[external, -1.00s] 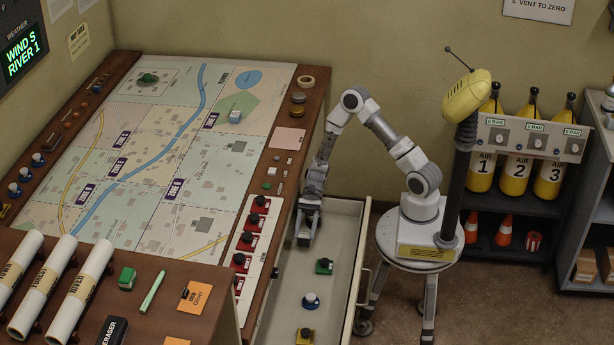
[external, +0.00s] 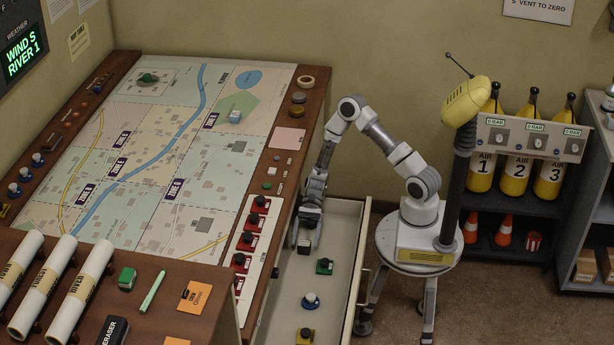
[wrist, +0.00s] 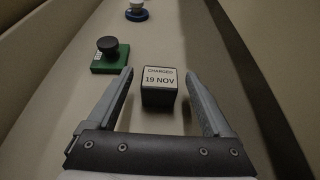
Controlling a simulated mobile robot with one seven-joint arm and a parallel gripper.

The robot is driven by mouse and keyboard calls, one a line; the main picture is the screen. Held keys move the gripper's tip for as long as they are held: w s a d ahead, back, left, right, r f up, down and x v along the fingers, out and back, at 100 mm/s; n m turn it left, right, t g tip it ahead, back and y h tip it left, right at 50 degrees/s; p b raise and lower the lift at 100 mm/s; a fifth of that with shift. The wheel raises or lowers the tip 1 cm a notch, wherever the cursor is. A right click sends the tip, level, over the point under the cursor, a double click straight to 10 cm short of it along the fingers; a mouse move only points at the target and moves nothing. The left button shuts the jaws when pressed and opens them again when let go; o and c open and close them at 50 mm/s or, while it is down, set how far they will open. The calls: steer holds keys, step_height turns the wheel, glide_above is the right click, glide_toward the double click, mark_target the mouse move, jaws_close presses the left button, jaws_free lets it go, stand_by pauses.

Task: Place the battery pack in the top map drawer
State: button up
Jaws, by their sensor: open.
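The battery pack (wrist: 159,88) is a small dark block with a white label reading CHARGED 19 NOV. In the wrist view it stands upright between my open fingers, with a gap on both sides. It appears to rest on the floor of the open map drawer (external: 338,235). My gripper (wrist: 158,74) is open and reaches down into the back part of the drawer; it also shows in the external view (external: 306,243).
In the drawer, in a row toward the front, are a green block with a black knob (external: 325,266), a blue-and-white stamp (external: 311,300) and a yellow piece (external: 305,336). The map table (external: 170,160) edge runs along the drawer's left side. The drawer floor on the right is clear.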

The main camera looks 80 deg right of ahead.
steer(key=shift+r, duration=0.15)
steer(key=p+v, duration=0.4)
steer(key=v, duration=0.8)
steer(key=shift+d, duration=0.1)
